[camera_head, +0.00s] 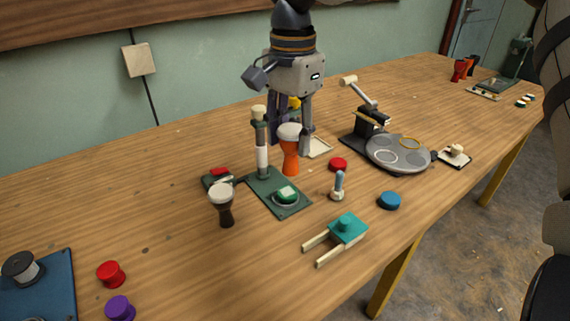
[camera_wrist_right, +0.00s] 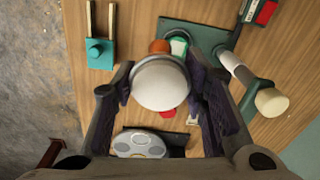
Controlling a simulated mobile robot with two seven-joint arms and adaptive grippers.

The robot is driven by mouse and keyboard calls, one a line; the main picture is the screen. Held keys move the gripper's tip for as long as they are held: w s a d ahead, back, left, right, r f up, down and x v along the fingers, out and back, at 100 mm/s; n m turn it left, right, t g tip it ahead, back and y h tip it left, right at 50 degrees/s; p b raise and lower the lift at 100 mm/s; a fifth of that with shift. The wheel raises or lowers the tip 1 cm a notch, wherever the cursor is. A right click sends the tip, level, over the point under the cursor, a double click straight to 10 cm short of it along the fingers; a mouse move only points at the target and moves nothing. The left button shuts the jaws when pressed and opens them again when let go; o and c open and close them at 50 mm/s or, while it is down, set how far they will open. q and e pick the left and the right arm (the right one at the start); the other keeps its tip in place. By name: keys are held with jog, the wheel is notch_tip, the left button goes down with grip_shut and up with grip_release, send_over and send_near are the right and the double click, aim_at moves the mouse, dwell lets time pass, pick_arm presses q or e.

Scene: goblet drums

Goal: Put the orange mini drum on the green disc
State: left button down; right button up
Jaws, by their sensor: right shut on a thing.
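The orange mini drum (camera_head: 290,158) has a white head and stands upright between the fingers of my right gripper (camera_head: 291,140), which is shut on it. In the right wrist view the drum's white head (camera_wrist_right: 161,83) fills the space between the fingers (camera_wrist_right: 160,92) and hides most of its body. The green disc (camera_head: 287,193) sits on the front part of a dark green base (camera_head: 268,180), just in front of the drum. The disc (camera_wrist_right: 179,47) shows partly past the drum head in the wrist view. I cannot tell whether the drum touches anything below. My left gripper is not in view.
A post with a cream knob (camera_head: 262,150) rises from the base, left of the drum. A dark drum (camera_head: 225,208) stands front left.

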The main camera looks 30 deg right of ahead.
jog(key=shift+w+d+f+b, duration=0.25)
jog(key=shift+w+f, duration=0.4)
jog(key=shift+f, duration=0.85)
jog(key=shift+w+d+f, duration=0.3)
jog(key=shift+w+f, duration=0.4)
jog(key=shift+f, duration=0.8)
jog(key=shift+w+d+f+b, duration=0.25)
jog(key=shift+w+f, duration=0.4)
jog(key=shift+f, duration=0.85)
jog(key=shift+f, duration=0.1)
jog(key=o, duration=1.2)
jog(key=shift+f, duration=0.1)
jog(key=shift+c, duration=0.2)
notch_tip(320, 180, up, 12)
jog(key=shift+r, duration=0.2)
